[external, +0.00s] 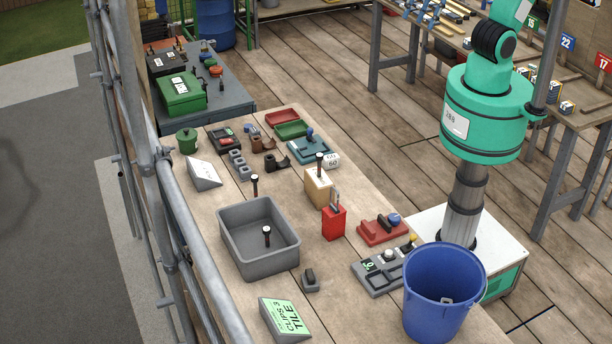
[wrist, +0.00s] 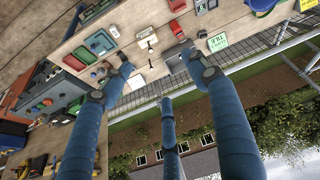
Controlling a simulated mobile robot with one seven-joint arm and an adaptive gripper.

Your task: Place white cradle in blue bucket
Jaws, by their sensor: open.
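The blue bucket (external: 432,312) stands upright at the near right end of the bench. A small pale piece (external: 447,300) shows at its near rim; I cannot tell whether it is the white cradle or part of the bucket. I cannot pick out a white cradle for sure elsewhere. A brown (external: 262,144) and a dark cradle-shaped piece (external: 277,161) lie mid-bench. My gripper (wrist: 158,82) shows in the wrist view with its blue fingers spread wide and nothing between them, high above the bench. In the external view my arm rises out of the frame at the top right.
A grey tub (external: 258,258) holds an upright dark-handled tool. A red can (external: 334,222), a tan block (external: 318,188), a red tray (external: 383,230), a grey tray (external: 378,277) and a white wedge sign (external: 203,174) crowd the bench. Scaffold poles (external: 170,225) line its left side.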

